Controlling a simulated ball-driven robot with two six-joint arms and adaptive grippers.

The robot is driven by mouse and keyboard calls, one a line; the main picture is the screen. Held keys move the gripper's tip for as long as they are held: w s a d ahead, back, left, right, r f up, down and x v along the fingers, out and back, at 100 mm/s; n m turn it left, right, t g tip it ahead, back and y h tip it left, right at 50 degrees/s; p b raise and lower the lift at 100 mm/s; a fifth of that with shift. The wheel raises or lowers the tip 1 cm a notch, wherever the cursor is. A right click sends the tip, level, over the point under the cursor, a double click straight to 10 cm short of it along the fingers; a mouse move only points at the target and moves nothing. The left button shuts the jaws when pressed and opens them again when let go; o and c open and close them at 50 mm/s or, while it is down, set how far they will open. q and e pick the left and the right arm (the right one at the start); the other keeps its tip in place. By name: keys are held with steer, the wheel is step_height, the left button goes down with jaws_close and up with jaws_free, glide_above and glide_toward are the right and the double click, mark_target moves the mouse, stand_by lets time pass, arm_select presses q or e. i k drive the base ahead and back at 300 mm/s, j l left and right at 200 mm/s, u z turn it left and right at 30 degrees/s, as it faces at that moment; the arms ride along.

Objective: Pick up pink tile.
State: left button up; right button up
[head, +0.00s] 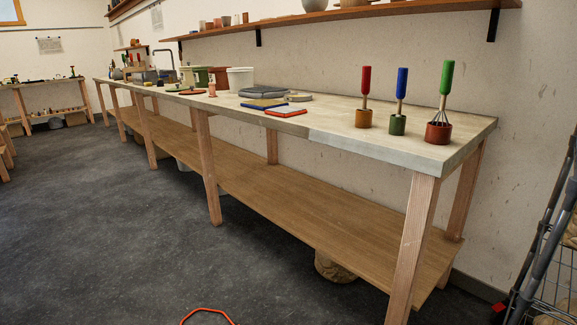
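I cannot make out a clearly pink tile in the head view. A flat slab with a red-orange edge and a greyish top (286,111) lies near the front edge of the long workbench (335,124). A flat blue slab (264,104) lies just behind and left of it. A small pinkish upright object (212,89) stands further left on the bench; its kind is too small to tell. Neither of my grippers is in view.
Red-handled (365,90), blue-handled (401,92) and green-handled (446,85) tools stand in holders at the bench's right end. Grey slabs (263,92) and pots (240,77) stand further left. A lower shelf (270,190) spans the bench legs. The floor (110,230) in front is open.

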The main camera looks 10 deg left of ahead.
mark_target(212, 85)
steer(key=i+j+z, duration=0.25)
steer(key=i+j, duration=2.1)
steer(key=j, duration=0.2)
steer(key=i+j, duration=0.15)
steer(key=j, duration=0.15)
steer(key=i+j, duration=0.2)
steer(key=j, duration=0.15)
steer(key=i+j, duration=0.15)
steer(key=j, duration=0.15)
steer(key=i+j+z, duration=0.1)
steer(key=j, duration=0.2)
steer(key=i+j, duration=0.1)
steer(key=j, duration=0.4)
steer(key=i+j, duration=0.1)
steer(key=j, duration=0.85)
steer(key=i+j, duration=0.15)
steer(key=j, duration=0.35)
